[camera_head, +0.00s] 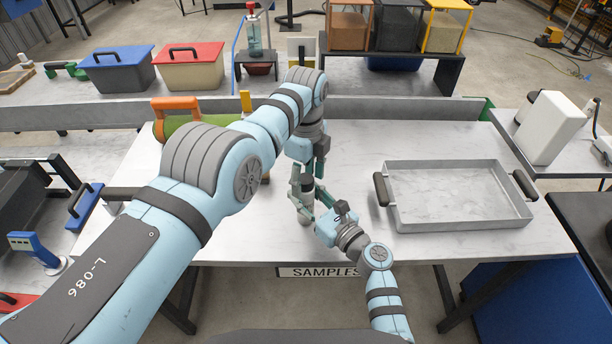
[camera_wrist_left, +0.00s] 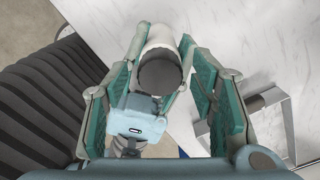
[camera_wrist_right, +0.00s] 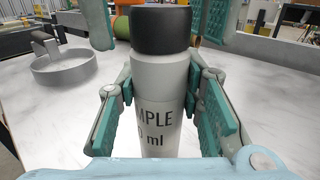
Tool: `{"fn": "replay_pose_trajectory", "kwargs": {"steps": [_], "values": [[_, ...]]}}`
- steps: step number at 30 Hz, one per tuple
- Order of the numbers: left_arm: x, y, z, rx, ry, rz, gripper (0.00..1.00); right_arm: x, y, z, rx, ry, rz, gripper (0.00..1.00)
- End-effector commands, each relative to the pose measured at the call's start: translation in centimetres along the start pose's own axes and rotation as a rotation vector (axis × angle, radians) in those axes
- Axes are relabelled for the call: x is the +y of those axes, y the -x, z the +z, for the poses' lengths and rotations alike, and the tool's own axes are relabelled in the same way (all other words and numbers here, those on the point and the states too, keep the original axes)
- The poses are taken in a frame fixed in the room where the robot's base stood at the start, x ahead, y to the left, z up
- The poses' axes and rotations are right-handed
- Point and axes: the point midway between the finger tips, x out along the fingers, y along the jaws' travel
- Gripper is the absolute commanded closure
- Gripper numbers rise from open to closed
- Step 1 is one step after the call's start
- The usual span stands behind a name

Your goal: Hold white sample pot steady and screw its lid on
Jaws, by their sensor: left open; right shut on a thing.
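The white sample pot (camera_wrist_right: 160,105) stands upright with its black lid (camera_wrist_right: 161,30) on top; I cannot tell how tightly it sits. My right gripper (camera_wrist_right: 158,115) is shut on the pot's body, one finger on each side. In the head view the pot (camera_head: 305,218) is near the table's front edge, partly covered by the fingers. My left gripper (camera_wrist_left: 162,105) is above, pointing down, open, with its pads on either side of the lid (camera_wrist_left: 160,74) and gaps between. The white body (camera_wrist_left: 160,38) shows behind the lid in the left wrist view.
A grey metal tray (camera_head: 455,168) with dark handles lies to the right on the table (camera_head: 400,141). A green roll (camera_head: 190,127) with an orange part is at the back left, partly behind my left arm.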

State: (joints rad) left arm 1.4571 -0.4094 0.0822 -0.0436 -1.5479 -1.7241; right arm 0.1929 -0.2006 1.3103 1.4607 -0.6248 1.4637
Motion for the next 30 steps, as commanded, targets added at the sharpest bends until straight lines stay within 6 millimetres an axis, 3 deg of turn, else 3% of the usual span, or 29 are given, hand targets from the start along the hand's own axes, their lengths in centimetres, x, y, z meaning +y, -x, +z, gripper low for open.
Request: {"fn": "replay_pose_trajectory", "kwargs": {"steps": [5, 13, 25, 28, 30], "values": [[0.0, 0.8, 0.1, -0.002, 0.001, -0.001, 0.49, 0.0, 0.0, -0.1, 0.001, 0.0, 0.0, 1.0], [0.0, 4.2, 0.1, -0.001, 0.001, 0.001, 0.49, 0.0, 0.0, -0.1, 0.001, 0.0, -0.001, 1.0], [-0.3, 5.0, 0.1, -0.004, 0.002, -0.013, 0.51, 0.0, 0.0, -0.1, 0.001, 0.0, -0.001, 1.0], [-0.6, 5.7, 0.2, -0.004, 0.185, -0.023, 0.51, 0.0, 0.0, -0.1, 0.001, 0.0, -0.001, 1.0], [-0.7, 6.2, 0.2, -0.001, 0.409, -0.027, 0.51, 0.0, 0.0, -0.1, 0.001, 0.0, -0.001, 1.0]]}}
